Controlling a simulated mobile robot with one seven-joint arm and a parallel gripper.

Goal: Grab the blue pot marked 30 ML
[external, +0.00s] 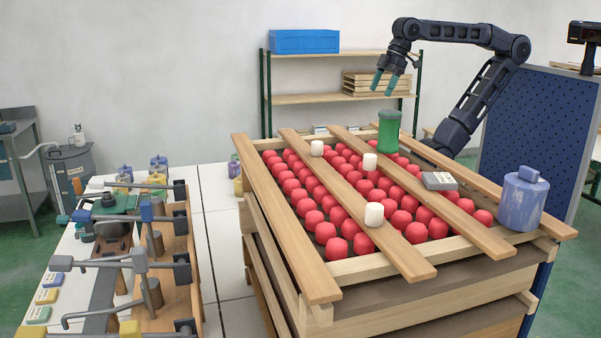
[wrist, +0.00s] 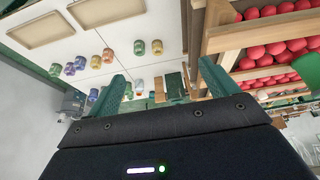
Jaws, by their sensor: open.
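Several small pots stand on the white surface in the wrist view. Blue pots (external: 158,162) also show at the left of the external view. A larger worn blue pot (external: 522,198) stands on the near right corner of the wooden tray frame. No 30 ML mark is readable on any of them. My gripper (external: 385,84) is open and empty, in the air above the tray's far side, apart from every pot. Its spread teal fingers (wrist: 162,75) show in the wrist view.
Stacked wooden trays (external: 319,285) hold red pieces under slats, with white cylinders on top. A green container (external: 389,130) stands below my gripper at the far edge. A grey block (external: 440,181) lies on a slat. A bench with clamps (external: 140,262) fills the left.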

